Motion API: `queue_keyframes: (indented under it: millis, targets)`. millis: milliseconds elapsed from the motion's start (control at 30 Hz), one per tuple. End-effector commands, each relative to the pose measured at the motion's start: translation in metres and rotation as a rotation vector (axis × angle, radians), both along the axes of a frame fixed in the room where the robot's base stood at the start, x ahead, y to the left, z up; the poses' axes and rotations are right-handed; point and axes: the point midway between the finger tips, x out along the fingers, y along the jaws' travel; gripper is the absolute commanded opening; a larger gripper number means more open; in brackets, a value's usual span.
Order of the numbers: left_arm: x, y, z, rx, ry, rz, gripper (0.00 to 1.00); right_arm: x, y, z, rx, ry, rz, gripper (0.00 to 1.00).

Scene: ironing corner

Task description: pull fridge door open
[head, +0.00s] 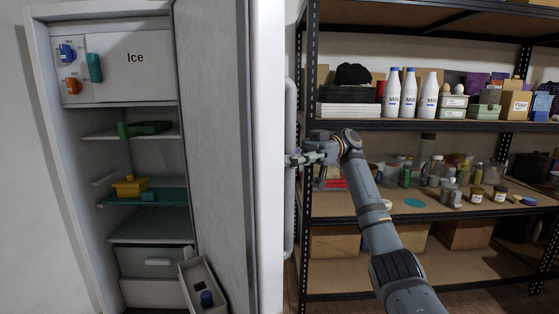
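The fridge door (222,150) stands wide open, swung out toward me and seen nearly edge-on. Its long grey vertical handle (289,215) runs along the door's outer face, on the right in the head view. My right gripper (293,159) reaches in from the right at about mid-height of the handle, with its fingers closed about the bar. The far fingertip is partly hidden. The fridge interior (140,220) is in plain view to the left of the door. My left gripper is not in view.
Inside the fridge are an Ice compartment (135,58), shelves with a green item (148,128) and a yellow item (130,187), and a drawer (152,262). A door bin (203,285) sits low. A loaded shelf rack (425,125) stands close behind my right arm.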

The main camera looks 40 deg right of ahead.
Motion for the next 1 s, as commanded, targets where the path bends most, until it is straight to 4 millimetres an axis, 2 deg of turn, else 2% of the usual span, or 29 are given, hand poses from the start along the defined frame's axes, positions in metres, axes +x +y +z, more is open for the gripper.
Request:
queue_keyframes:
  millis: [233, 267, 400, 500, 833, 1000]
  targets:
    - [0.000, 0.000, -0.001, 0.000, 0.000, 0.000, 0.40, 0.000, 0.000, -0.004, -0.007, 0.004, 0.003, 0.00]
    - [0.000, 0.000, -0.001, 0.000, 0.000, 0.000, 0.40, 0.000, 0.000, -0.004, -0.007, 0.004, 0.003, 0.19]
    - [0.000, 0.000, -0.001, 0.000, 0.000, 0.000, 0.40, 0.000, 0.000, -0.003, -0.006, 0.004, 0.002, 0.38]
    - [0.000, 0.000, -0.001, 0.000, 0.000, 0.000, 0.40, 0.000, 0.000, -0.002, -0.005, 0.003, 0.002, 0.48]
    - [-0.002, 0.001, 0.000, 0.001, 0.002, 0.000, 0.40, 0.000, 0.000, 0.004, -0.002, 0.000, 0.002, 0.48]
    - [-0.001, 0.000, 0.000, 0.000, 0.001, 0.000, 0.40, -0.001, 0.001, 0.037, 0.000, -0.006, 0.003, 0.48]
